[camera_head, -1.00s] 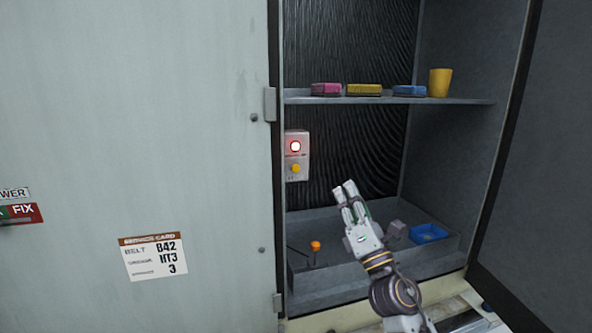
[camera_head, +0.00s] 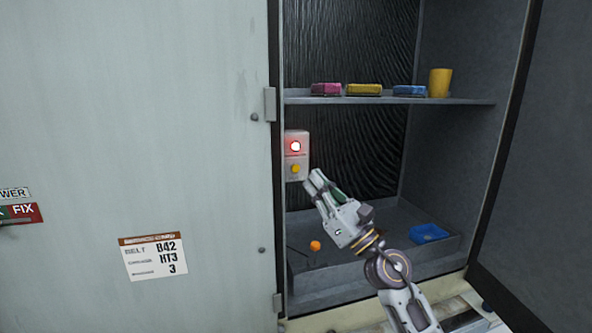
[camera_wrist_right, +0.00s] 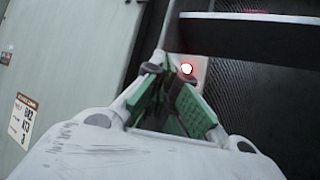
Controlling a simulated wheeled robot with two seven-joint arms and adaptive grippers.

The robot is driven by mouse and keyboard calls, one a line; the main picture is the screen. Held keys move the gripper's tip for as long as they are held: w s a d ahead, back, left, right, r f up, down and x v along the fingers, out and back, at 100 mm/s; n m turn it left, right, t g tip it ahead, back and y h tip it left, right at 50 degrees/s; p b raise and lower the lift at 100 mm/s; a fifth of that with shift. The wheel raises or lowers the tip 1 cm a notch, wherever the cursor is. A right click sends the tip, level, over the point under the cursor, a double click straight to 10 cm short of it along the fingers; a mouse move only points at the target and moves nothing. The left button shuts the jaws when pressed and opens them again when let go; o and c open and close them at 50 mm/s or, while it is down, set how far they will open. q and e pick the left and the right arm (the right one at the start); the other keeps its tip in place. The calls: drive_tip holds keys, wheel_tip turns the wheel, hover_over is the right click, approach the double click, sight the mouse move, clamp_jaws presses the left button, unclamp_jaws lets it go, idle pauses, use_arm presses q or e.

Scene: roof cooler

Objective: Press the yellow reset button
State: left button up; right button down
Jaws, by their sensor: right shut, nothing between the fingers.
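The yellow reset button (camera_head: 295,169) is on a pale control box (camera_head: 303,150) mounted on the cabinet's inner left side, below a lit red lamp (camera_head: 295,146). My right gripper (camera_head: 313,178) is shut and empty. In the head view its fingertips show just right of and slightly below the button, and I cannot tell whether they touch the box. In the right wrist view, the green-padded fingers (camera_wrist_right: 168,72) point toward the box, and the red lamp (camera_wrist_right: 186,69) glows just beyond the tips. The button is hidden there behind the fingers. My left gripper is not in view.
A shelf (camera_head: 465,102) above holds pink, yellow and blue blocks and a yellow cup (camera_head: 440,82). Below, a grey tray (camera_head: 340,285) holds an orange-topped item (camera_head: 315,246) and a blue bin (camera_head: 429,233). The closed pale door panel (camera_head: 150,120) borders the opening on the left.

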sight(296, 168)
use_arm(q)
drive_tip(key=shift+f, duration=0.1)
use_arm(e)
drive_tip(key=shift+w, duration=0.2)
use_arm(q)
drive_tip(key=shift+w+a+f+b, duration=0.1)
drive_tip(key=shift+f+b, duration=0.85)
drive_tip(key=shift+b, duration=0.05)
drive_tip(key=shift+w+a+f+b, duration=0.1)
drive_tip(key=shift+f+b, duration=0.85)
drive_tip(key=shift+b, duration=0.05)
use_arm(e)
drive_tip(key=shift+w+a, duration=0.45)
drive_tip(key=shift+w, duration=0.9)
drive_tip(key=shift+w+a, duration=0.45)
drive_tip(key=shift+w, duration=0.85)
drive_tip(key=shift+w+a, duration=0.45)
drive_tip(key=shift+w, duration=0.9)
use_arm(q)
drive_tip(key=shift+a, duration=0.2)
use_arm(e)
drive_tip(key=shift+w+a+b, duration=0.15)
drive_tip(key=shift+w+b, duration=0.2)
drive_tip(key=shift+b, duration=0.05)
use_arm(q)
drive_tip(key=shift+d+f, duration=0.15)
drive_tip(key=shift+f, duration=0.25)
